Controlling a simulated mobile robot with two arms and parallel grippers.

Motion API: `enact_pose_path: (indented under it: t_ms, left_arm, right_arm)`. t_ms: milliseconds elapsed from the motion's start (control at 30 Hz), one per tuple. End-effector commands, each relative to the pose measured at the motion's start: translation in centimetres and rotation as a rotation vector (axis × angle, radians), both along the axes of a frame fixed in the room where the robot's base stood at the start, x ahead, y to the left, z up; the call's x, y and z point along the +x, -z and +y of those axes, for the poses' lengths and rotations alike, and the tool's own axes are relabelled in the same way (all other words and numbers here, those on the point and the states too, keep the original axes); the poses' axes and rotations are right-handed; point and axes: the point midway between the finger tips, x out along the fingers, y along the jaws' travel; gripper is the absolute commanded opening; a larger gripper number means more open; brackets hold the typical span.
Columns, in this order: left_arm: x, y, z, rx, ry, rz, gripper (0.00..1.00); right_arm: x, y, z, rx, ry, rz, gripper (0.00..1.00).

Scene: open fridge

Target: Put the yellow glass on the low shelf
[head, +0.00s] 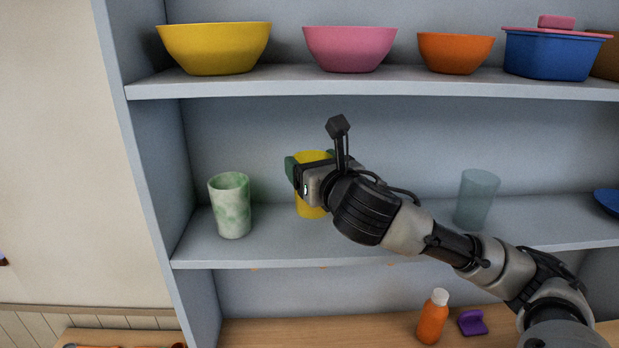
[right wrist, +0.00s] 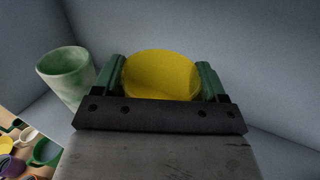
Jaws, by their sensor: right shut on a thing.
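The yellow glass (head: 312,212) is at the middle shelf of the open unit, partly hidden behind my right gripper in the head view. My right gripper (head: 311,168) is shut on the glass, with a green finger on each side of it. In the right wrist view the yellow glass (right wrist: 161,76) sits between the two green fingers of the gripper (right wrist: 160,82). I cannot tell whether its base touches the shelf. The middle shelf (head: 290,253) is grey-blue; below it is a wooden surface (head: 290,332). My left gripper is not in view.
A green-white marbled glass (head: 231,207) stands left of my gripper, a translucent blue-grey glass (head: 477,199) to the right. The upper shelf (head: 300,88) holds bowls and a blue box (head: 553,55). An orange bottle (head: 432,318) and a purple object (head: 473,323) are below.

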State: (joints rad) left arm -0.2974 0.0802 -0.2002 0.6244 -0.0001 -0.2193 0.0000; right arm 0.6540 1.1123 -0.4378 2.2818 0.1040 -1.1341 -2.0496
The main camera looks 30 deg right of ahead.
Motion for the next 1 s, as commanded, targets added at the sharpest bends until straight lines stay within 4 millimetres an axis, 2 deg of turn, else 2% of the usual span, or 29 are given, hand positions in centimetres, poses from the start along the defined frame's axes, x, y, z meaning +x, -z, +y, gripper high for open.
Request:
enact_pose_path:
  t_ms: [167,400,800,833,1000]
  left_arm:
    - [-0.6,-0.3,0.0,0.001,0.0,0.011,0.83]
    - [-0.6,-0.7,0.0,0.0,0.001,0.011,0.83]
    - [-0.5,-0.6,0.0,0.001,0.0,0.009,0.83]
    - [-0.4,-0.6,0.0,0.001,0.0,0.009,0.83]
    - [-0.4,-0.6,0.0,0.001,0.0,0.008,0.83]
  right_arm:
    - [0.7,0.9,0.4,-0.002,-0.001,0.0,0.2]
    - [0.6,4.0,0.4,-0.001,0.0,0.003,0.2]
    - [0.6,4.6,0.4,-0.002,0.0,-0.002,0.2]
    - [0.6,4.7,0.4,-0.001,-0.001,-0.001,0.75]
    - [0.6,4.6,0.4,-0.001,0.0,-0.001,0.98]
